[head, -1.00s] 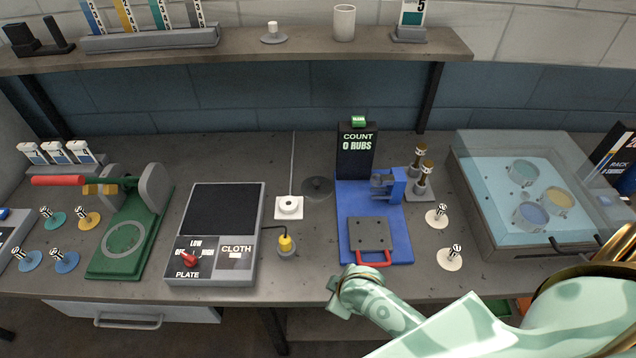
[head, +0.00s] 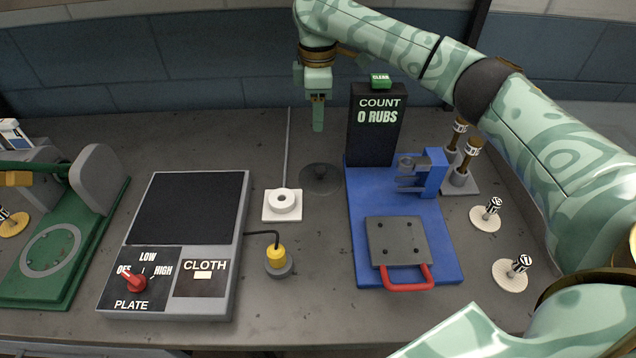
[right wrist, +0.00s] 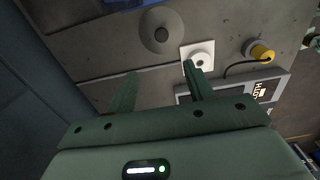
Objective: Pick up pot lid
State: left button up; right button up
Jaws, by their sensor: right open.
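A flat, dark grey round disc with a small knob at its centre, which looks like the pot lid (head: 320,179), lies on the table left of the blue stand. The right wrist view shows it too (right wrist: 161,33), beyond the fingertips. My right gripper (head: 318,124) hangs fingers-down over the back of the table, above and apart from the disc. In the right wrist view its two fingers (right wrist: 160,72) are spread with nothing between them. My left gripper is not in view.
A white square block with a ring (head: 283,204) lies just left of the disc. A yellow-topped plug (head: 275,258) and a hot plate (head: 190,220) are nearby. The blue stand (head: 435,245) and black counter (head: 376,130) stand to the right.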

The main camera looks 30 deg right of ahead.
jog(key=b, duration=0.5)
send_over(321, 168)
jog(key=f, duration=1)
jog(key=shift+w+a+f, duration=0.15)
jog(key=shift+w+f, duration=0.1)
jog(key=shift+w, duration=0.1)
jog(key=f+b, duration=0.1)
jog(key=f, duration=0.1)
jog(key=f+b, duration=0.2)
jog(key=f, duration=0.1)
jog(key=shift+s+f+b, duration=0.35)
jog(key=shift+s+b, duration=0.05)
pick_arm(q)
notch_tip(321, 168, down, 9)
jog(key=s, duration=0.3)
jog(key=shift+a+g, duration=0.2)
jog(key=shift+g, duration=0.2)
pick_arm(e)
jog(key=shift+r, duration=0.25)
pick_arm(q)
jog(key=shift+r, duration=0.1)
pick_arm(e)
jog(key=c, duration=1)
